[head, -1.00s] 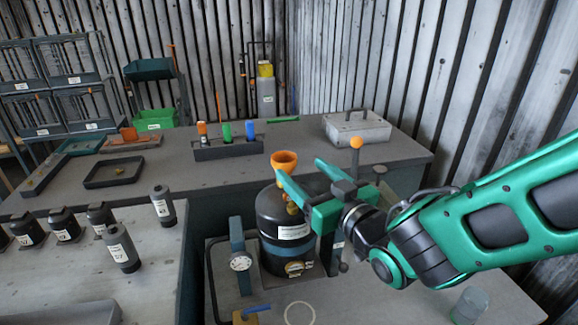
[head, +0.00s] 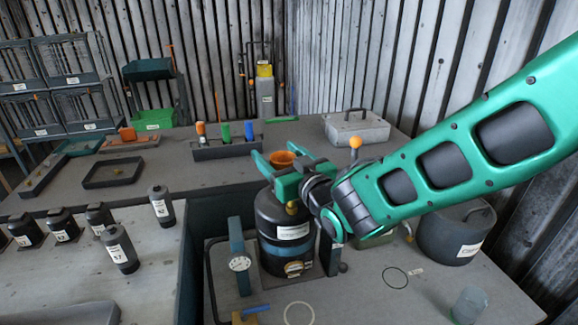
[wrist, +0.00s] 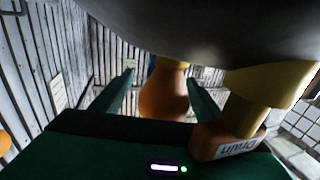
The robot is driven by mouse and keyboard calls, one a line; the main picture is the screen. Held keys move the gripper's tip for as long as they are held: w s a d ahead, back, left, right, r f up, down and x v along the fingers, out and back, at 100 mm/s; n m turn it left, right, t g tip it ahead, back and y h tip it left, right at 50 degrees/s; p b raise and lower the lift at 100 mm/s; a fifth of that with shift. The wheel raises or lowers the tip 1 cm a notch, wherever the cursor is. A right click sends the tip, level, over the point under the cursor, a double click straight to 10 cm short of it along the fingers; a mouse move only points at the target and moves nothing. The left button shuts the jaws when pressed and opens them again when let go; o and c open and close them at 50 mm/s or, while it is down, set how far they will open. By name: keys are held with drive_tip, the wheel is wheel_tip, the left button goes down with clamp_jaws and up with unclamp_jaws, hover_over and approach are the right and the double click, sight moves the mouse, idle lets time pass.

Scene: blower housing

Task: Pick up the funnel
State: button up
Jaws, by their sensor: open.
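The orange funnel (head: 282,158) stands upright at the top of the black cylindrical vessel (head: 291,233). My gripper (head: 281,154) is open, with one green finger on each side of the funnel. In the wrist view the funnel (wrist: 163,98) sits between the two fingers of my gripper (wrist: 160,78), and gaps show on both sides of it. The funnel's lower part is hidden behind my gripper in the head view. The dark underside or wall of a large body fills the top of the wrist view.
A grey pot (head: 456,235) and a clear cup (head: 469,305) are to the right.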

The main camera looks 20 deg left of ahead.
drive_tip(key=shift+a, duration=0.1)
drive_tip(key=c, duration=1.1)
drive_tip(key=shift+r, duration=0.1)
